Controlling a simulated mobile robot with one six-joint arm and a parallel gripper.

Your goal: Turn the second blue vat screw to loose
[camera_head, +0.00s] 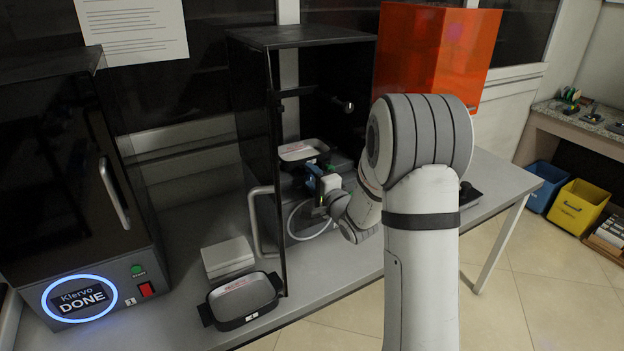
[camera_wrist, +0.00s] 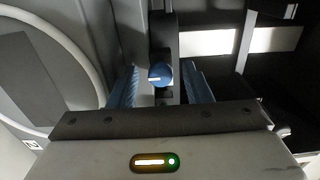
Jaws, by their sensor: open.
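A round blue screw (camera_wrist: 160,75) with a short pale mark across it shows in the wrist view, on a dark upright bracket. My gripper (camera_wrist: 161,68) is open, with one blue finger on each side of the screw and a gap visible at both sides. In the head view my gripper (camera_head: 316,178) reaches into the open black machine (camera_head: 255,110), just below the front of a dark vat (camera_head: 304,151). The screw itself is not distinct there, and I cannot tell which of the vat screws it is.
A second dark vat (camera_head: 214,312) sits on the grey table by the machine's open door, beside a pale stacked block (camera_head: 228,257). A machine reading DONE (camera_head: 82,299) stands at left. An orange cover (camera_head: 436,50) stands at the back right.

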